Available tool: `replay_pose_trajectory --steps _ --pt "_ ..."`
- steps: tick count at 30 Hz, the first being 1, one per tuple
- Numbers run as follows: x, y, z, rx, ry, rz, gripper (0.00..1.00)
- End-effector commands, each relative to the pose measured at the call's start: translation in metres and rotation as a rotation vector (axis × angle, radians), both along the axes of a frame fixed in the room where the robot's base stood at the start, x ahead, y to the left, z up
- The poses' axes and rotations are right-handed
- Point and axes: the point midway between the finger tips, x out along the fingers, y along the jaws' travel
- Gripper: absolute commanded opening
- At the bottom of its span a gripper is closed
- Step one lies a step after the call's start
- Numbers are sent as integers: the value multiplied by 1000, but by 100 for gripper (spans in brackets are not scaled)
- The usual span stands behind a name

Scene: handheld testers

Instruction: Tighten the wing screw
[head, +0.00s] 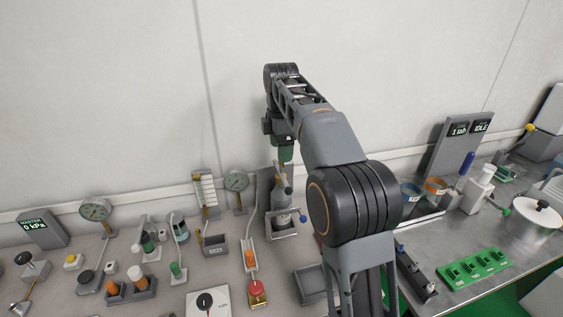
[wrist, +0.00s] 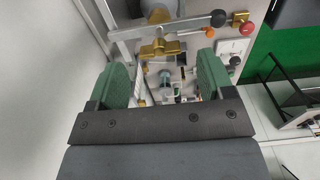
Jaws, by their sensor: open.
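A brass wing screw (wrist: 163,50) shows in the wrist view, just beyond and roughly between my fingertips, with its wings spread sideways. My gripper (wrist: 163,62) is open, with one green finger on each side and nothing held between them. I cannot tell how far the screw lies from the fingertips in depth. In the head view my gripper (head: 285,152) points down above a grey stand (head: 281,215) with an upright body. The screw is too small and partly hidden there to make out clearly.
Right of the stand my arm hides part of the bench. A red knob (head: 257,287) and a white dial box (head: 208,302) stand in front. A pressure gauge (head: 237,181) stands just left, close to the stand. A pale wall lies behind.

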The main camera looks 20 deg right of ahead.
Motion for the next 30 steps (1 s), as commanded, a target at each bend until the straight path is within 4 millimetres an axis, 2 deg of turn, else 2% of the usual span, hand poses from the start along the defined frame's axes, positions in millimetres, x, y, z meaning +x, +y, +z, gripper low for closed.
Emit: replay_pose_trajectory --steps 1,7,20,30 --pt "0 0 -9 0 2 0 74" --pt "0 0 -24 0 -1 0 74" --pt "0 0 -29 0 -1 0 74" --pt "0 0 -29 0 0 0 41"
